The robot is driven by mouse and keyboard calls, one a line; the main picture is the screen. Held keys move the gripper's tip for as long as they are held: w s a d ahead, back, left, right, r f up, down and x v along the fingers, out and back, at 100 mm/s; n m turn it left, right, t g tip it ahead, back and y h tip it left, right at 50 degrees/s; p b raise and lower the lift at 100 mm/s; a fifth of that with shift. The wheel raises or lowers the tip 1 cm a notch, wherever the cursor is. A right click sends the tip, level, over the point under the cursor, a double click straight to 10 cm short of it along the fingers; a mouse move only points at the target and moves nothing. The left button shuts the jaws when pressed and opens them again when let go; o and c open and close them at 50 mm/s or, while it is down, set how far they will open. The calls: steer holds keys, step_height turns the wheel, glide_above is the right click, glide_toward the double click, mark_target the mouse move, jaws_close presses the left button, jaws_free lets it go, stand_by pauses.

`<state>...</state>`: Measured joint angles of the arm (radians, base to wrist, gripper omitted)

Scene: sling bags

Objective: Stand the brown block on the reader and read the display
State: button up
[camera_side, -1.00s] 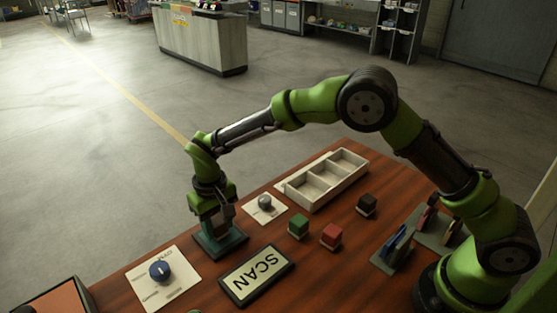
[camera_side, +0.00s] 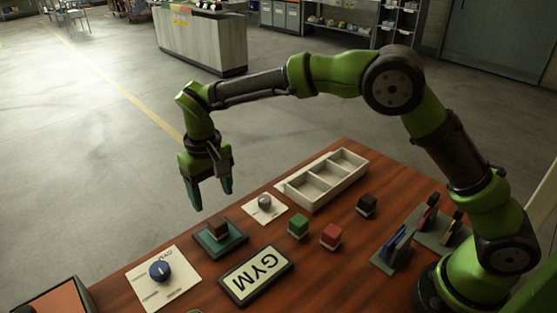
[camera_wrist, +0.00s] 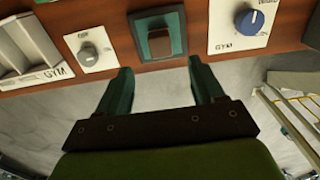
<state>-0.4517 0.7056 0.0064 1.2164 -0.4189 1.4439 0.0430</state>
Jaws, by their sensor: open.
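The brown block (camera_side: 218,227) stands on the teal pad of the reader (camera_side: 236,240), near the table's far left edge. In the wrist view the block (camera_wrist: 159,42) sits within the reader's pad (camera_wrist: 178,22). The display (camera_side: 257,274), a dark-framed white plate in front of the reader, shows the word GYM. My gripper (camera_side: 210,203) is open and empty above the reader, clear of the block. In the wrist view its two fingers (camera_wrist: 159,84) are spread apart, and the block lies beyond their tips.
A blue dial (camera_side: 159,270) on a white card and a grey knob (camera_side: 265,202) flank the reader. Green (camera_side: 298,226), red (camera_side: 331,236) and dark (camera_side: 367,205) blocks stand to the right. A tray with three compartments (camera_side: 283,191) lies behind them.

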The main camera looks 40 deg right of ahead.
steer(key=s+d+r+m+t+y, duration=0.1)
steer(key=s+d+r, duration=0.35)
steer(key=r, duration=0.25)
steer(key=s+d+r+t+y, duration=0.1)
steer(key=s+d+r+t, duration=0.15)
steer(key=d+r, duration=0.35)
steer(key=s+d+m+t, duration=0.1)
steer(key=s+d, duration=0.3)
steer(key=s, duration=0.4)
steer(key=s+d+m+t, duration=0.2)
steer(key=s+d, duration=0.3)
steer(key=s, duration=0.3)
steer(key=shift+s+f+t, duration=0.2)
steer(key=shift+f+t, duration=0.15)
steer(key=shift+f, duration=0.1)
